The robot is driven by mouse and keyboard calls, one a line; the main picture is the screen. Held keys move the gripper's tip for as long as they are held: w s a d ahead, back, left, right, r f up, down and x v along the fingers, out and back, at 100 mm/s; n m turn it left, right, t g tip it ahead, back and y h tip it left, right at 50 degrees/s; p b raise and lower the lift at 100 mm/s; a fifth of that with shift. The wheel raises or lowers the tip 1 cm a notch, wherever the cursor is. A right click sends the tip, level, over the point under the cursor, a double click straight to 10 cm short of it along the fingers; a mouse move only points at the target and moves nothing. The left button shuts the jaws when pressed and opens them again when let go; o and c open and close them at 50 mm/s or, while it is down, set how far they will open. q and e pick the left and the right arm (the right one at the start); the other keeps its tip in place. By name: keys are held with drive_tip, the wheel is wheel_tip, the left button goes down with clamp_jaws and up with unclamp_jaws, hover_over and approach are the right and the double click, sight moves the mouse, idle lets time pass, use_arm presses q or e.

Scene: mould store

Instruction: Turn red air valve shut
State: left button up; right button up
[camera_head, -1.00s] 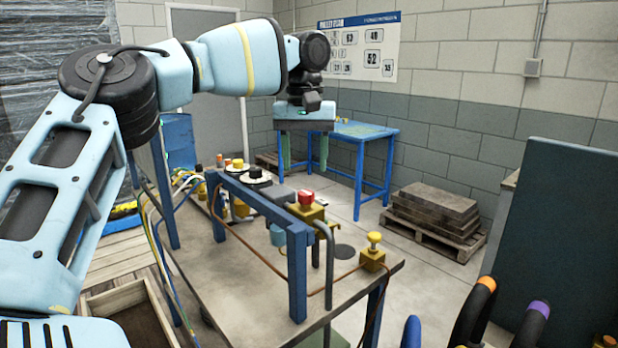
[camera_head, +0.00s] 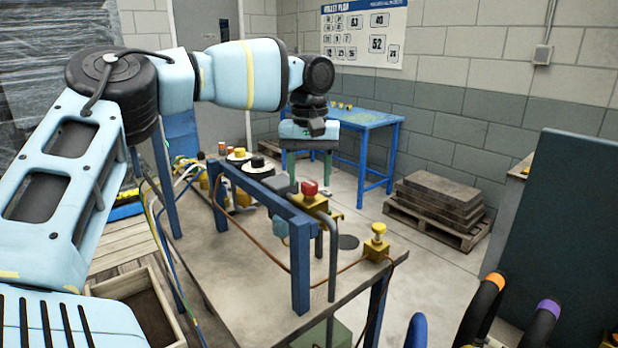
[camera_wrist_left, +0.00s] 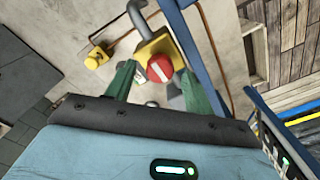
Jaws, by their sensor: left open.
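The red air valve knob (camera_head: 310,187) sits on a yellow valve body (camera_head: 309,203) beside the blue frame over the workbench. In the left wrist view the round red knob (camera_wrist_left: 160,68) has a white bar across its face, running diagonally. My left gripper (camera_head: 309,172) points down with its two green fingers apart, just above the knob in the head view. The wrist view shows the open fingers (camera_wrist_left: 160,88) on either side of the knob's outline. I see no clear contact. My right gripper is not in view.
A blue frame (camera_head: 299,270) and a grey bent pipe (camera_head: 332,260) stand close to the valve. A yellow knob (camera_head: 379,229) is on the bench's right corner. Black-and-white round parts (camera_head: 258,168) lie behind. A blue table (camera_head: 370,118) and a loaded pallet (camera_head: 440,208) are farther back.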

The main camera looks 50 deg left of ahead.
use_arm(q)
drive_tip(key=shift+f, duration=0.7)
drive_tip(key=c, duration=1)
drive_tip(key=shift+o, duration=0.2)
